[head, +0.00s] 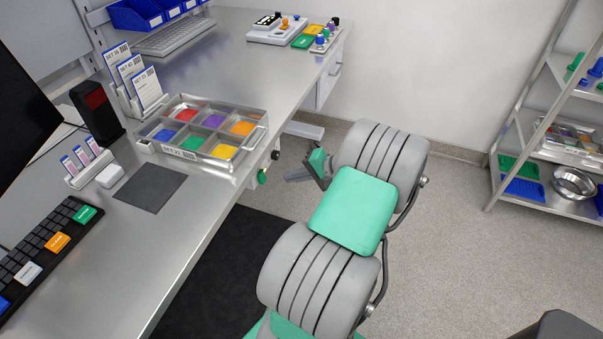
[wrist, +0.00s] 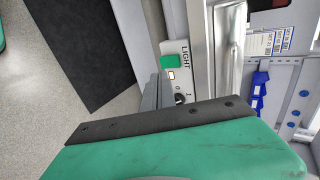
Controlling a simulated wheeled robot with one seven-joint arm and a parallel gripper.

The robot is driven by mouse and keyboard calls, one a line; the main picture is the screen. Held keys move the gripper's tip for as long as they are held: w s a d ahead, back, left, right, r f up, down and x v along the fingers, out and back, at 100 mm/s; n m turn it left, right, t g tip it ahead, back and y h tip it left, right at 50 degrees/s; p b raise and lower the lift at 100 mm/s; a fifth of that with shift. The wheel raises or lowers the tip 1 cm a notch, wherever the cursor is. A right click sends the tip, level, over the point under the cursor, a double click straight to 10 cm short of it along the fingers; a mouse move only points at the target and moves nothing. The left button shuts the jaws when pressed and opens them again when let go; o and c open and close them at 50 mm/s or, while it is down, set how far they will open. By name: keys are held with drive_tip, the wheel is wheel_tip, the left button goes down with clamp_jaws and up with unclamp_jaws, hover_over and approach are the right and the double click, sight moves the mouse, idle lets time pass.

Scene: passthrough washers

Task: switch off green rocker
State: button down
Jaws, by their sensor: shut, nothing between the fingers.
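The green rocker (wrist: 170,62) sits on a pale panel marked LIGHT, left of the metal rail in the wrist view. My gripper (wrist: 155,88) is shut and empty, its grey fingers just below and left of the rocker in that view. I cannot tell whether they touch the panel. The panel's face is hidden there, and the rocker's tilt is too small to tell.
A black knob (wrist: 180,98) and a small pale switch (wrist: 171,76) lie below the rocker. The metal desk (head: 205,205) carries a tray of coloured compartments (head: 228,168) near its front edge.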

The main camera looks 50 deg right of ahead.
sight(263, 180)
drive_tip(key=x, duration=0.4)
drive_tip(key=r+x, duration=0.1)
drive_tip(key=x, duration=0.2)
drive_tip(key=shift+w+a+f+p, duration=0.1)
drive_tip(key=shift+w+a+p, duration=0.05)
drive_tip(key=shift+w+p, duration=0.2)
drive_tip(key=shift+w+f, duration=0.2)
drive_tip(key=shift+f, duration=0.05)
drive_tip(key=shift+a, duration=0.1)
drive_tip(key=shift+r, duration=0.1)
